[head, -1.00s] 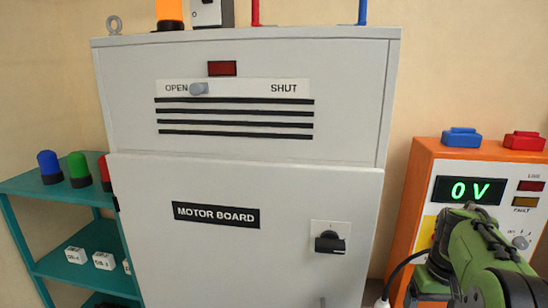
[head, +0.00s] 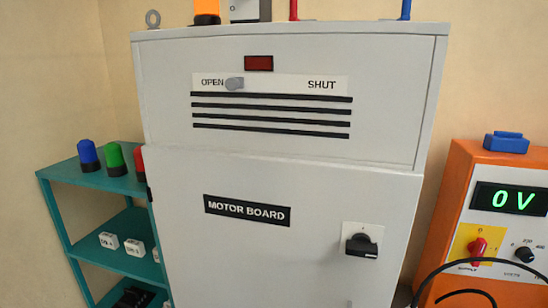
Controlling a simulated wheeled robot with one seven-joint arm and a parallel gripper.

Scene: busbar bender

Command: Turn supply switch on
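The supply switch (head: 478,247) is a red knob on a yellow plate, low on the front of the orange supply unit (head: 456,205) at the right. "SUPPLY" is lettered below it and an O mark stands above it. The knob looks tilted, but its exact setting is too small to tell. The green display (head: 508,199) above reads 0 V. My gripper is not in view, and nothing is seen touching the knob.
A grey cabinet (head: 285,255) marked MOTOR BOARD fills the middle, with a black rotary handle (head: 361,246). Its upper slider (head: 235,84) sits at OPEN. A teal shelf (head: 95,180) stands at left. A black cable (head: 440,268) loops before the supply unit.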

